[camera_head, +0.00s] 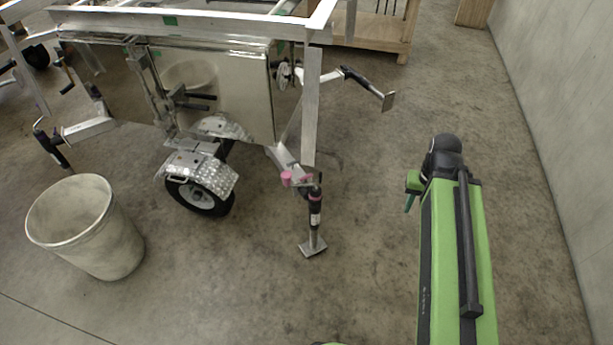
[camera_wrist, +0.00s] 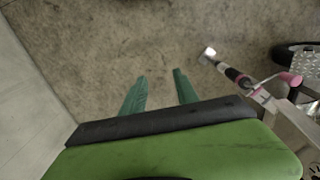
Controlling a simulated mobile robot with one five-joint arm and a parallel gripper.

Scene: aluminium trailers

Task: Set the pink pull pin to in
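The pink pull pin (camera_head: 287,178) is on the outrigger arm near the trailer's front corner, by the top of the jack leg (camera_head: 315,215). In the wrist view the pink pin (camera_wrist: 290,79) is at the right edge, beside the jack. How deep the pin sits cannot be told. My gripper shows in the wrist view with two green fingers (camera_wrist: 160,92) apart and nothing between them. In the head view my gripper (camera_head: 411,192) is mostly hidden behind my green arm, right of the jack and apart from the pin.
The aluminium trailer (camera_head: 225,85) with its wheel (camera_head: 200,195) stands at centre left. A grey bin (camera_head: 90,228) is at lower left. A second jack leg (camera_head: 368,83) sticks out behind. A concrete wall (camera_head: 555,90) runs along the right. The floor between jack and arm is clear.

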